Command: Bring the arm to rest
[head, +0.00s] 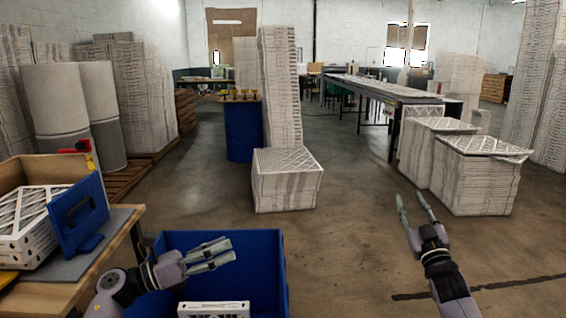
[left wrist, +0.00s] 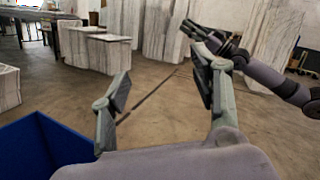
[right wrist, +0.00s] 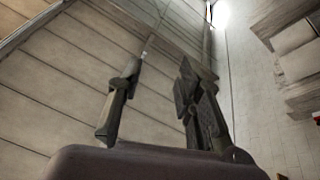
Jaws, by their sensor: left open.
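My left gripper (head: 231,251) is over the blue bin at the bottom of the head view, its fingers apart and nothing between them. In the left wrist view the same gripper (left wrist: 158,72) shows a clear gap between its fingers. My right gripper (head: 411,196) is raised over the open floor at the right, fingers apart and empty. In the right wrist view this gripper (right wrist: 164,62) points toward the ceiling and walls, with nothing between its fingers. A white filter box (head: 213,308) lies in the blue bin (head: 262,240), apart from the left gripper.
A wooden table (head: 128,222) at left carries an open cardboard box (head: 30,170) with a white filter and a blue upright piece (head: 78,215). Filter stacks (head: 287,185) (head: 480,180) stand ahead and right. A blue drum (head: 243,132) stands behind. The middle floor is clear.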

